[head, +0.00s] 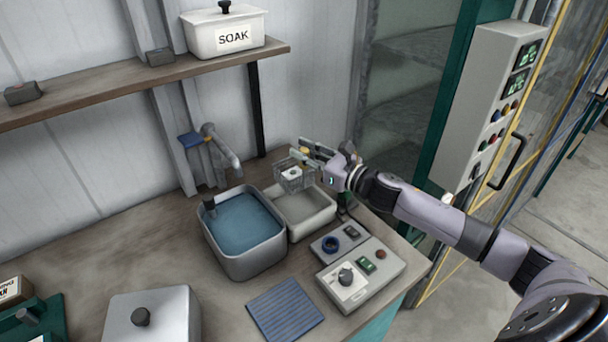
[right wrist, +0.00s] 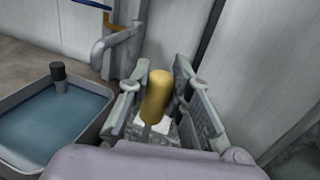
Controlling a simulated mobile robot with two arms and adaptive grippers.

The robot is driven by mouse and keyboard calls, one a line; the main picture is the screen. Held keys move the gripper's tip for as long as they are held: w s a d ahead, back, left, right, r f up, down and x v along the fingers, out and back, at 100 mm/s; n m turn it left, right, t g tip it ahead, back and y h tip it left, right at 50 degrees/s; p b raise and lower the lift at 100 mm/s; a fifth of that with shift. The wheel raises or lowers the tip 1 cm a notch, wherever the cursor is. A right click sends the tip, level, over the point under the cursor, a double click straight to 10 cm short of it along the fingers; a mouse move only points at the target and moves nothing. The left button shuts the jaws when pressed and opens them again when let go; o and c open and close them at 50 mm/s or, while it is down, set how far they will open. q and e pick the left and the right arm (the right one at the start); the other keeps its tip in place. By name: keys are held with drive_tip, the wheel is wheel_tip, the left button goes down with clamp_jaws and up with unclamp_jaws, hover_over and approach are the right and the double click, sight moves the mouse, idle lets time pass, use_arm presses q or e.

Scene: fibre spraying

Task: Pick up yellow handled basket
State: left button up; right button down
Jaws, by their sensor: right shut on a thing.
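The wire basket (head: 289,181) is at the back edge of the grey tray, beside the blue-water basin; I cannot tell whether it touches the tray. A white piece with a dark spot shows inside it. Its yellow handle (head: 304,152) stands upright. My right gripper (head: 312,154) reaches in from the right and is shut on the handle. In the right wrist view the yellow handle (right wrist: 157,97) stands between the two fingers, and the basket below is mostly hidden. My left gripper is not in view.
A control box (head: 362,272), a blue ribbed mat (head: 285,309) and a lidded metal box (head: 150,318) are nearer. A shelf holds the SOAK box (head: 225,33).

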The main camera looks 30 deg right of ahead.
wheel_tip(320, 180, up, 10)
drive_tip(key=shift+f, duration=0.1)
idle(0.4)
